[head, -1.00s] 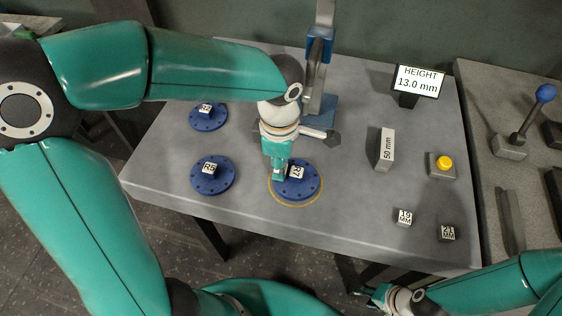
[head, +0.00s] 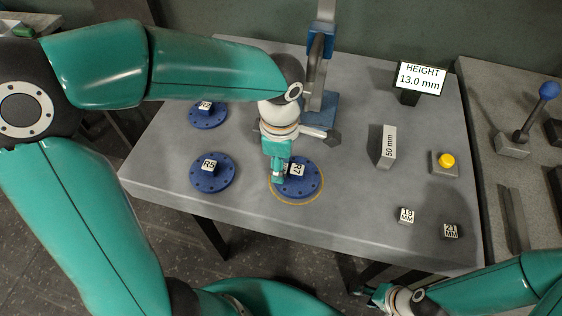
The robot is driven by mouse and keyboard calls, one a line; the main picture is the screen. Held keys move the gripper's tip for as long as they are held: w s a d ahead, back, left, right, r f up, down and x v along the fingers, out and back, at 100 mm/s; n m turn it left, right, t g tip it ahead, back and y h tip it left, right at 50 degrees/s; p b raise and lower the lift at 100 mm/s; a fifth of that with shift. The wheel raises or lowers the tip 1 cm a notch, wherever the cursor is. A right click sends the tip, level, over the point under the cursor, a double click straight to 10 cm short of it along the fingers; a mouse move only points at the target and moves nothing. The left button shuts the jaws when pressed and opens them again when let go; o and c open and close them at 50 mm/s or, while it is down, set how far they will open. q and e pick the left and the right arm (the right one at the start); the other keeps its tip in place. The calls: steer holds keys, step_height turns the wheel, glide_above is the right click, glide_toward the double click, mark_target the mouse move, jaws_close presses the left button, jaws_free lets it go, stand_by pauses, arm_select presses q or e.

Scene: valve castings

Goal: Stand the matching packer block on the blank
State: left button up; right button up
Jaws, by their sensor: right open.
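A blue round flange blank (head: 310,184) with a labelled hub, its text upside down, lies inside a yellow ring on the grey table. My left gripper (head: 278,178) reaches down at the left side of that hub; its fingers are too small and overlapped to tell whether they grip it. Packer blocks marked 19 MM (head: 406,216) and 21 MM (head: 450,232) sit at the front right. A taller block marked 50 mm (head: 387,149) stands farther back. My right gripper (head: 374,295) is open and empty, low in front of the table's front edge.
Two more blue flanges, one marked R5 (head: 212,180) and one behind it (head: 207,118), lie at left. A blue-based gauge stand (head: 320,110) is at the back. A display (head: 418,79) reads HEIGHT 13.0 mm. A yellow button (head: 446,161) sits at right.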

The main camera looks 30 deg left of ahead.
arm_select(q)
steer(key=shift+o, duration=0.5)
steer(key=shift+r, duration=0.55)
step_height(320, 180, up, 11)
steer(key=shift+f, duration=0.1)
